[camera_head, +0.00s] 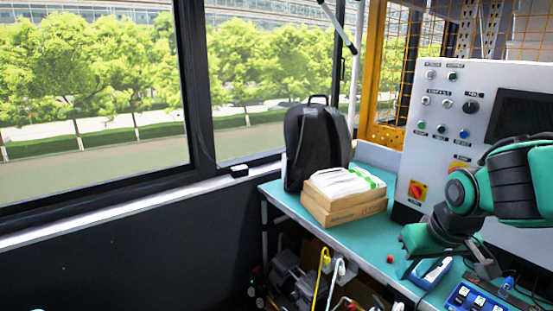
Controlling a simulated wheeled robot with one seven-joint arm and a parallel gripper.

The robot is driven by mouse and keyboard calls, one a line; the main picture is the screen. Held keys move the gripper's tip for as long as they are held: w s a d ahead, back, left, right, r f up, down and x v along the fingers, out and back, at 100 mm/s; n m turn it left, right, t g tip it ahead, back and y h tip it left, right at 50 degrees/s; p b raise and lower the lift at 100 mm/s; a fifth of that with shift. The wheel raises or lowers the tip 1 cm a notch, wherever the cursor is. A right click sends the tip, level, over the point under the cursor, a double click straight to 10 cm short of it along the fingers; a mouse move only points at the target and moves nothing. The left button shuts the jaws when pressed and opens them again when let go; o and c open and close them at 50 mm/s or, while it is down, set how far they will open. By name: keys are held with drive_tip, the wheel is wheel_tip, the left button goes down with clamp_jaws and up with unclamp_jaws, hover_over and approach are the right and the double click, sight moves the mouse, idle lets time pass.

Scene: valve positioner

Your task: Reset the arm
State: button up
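My green and black arm enters from the right edge and bends down over the bench in front of the control panel. My gripper (484,264) appears as a dark grey end piece low on the right, above the bench top. Its fingers are small and seen at an angle, so I cannot tell whether they are open or shut. A blue and white device (431,272) sits on the bench just left of my gripper. A blue unit with white switches (474,298) lies below it, cut by the bottom edge.
The teal bench (330,232) carries a black backpack (315,145), a cardboard box (345,206) with white packets, and a small red piece (390,259). The grey control panel (425,150) stands behind my arm. Cables and machine parts fill the space below the bench. Windows are at left.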

drive_tip(key=s+d+m+g, duration=0.2)
drive_tip(key=s+d, duration=0.3)
drive_tip(key=s, duration=0.3)
drive_tip(key=s+d+f+m+g, duration=0.1)
drive_tip(key=s+d+m, duration=0.3)
drive_tip(key=s, duration=0.5)
drive_tip(key=shift+s+d+m+g, duration=0.35)
drive_tip(key=shift+d+g, duration=0.35)
drive_tip(key=shift+d, duration=0.55)
drive_tip(key=shift+w, duration=0.15)
drive_tip(key=shift+w+f, duration=0.25)
drive_tip(key=shift+w, duration=0.35)
